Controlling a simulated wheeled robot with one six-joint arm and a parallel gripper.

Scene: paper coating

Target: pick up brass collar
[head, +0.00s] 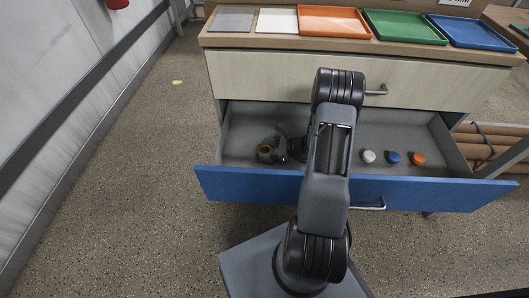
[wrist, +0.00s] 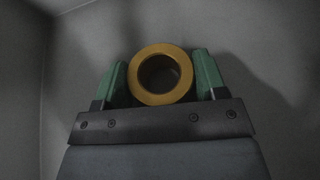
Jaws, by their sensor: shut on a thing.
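The brass collar (wrist: 137,82) is a thick golden ring with a dark round hole, seen end-on in the wrist view. My gripper (wrist: 162,80) has green fingers, one on each side of the collar, and is shut on it. In the head view my gripper (head: 268,152) is small and inside the open drawer, toward its left part. The collar shows there only as a small yellowish patch (head: 265,149) between the fingers. I cannot tell whether the collar touches the drawer floor.
The open drawer (head: 240,179) has a blue front. On its floor to the right lie a white (head: 368,156), a blue (head: 393,158) and an orange round piece (head: 418,159). Orange (head: 334,33), green (head: 405,40) and blue trays (head: 474,46) stand on the cabinet top.

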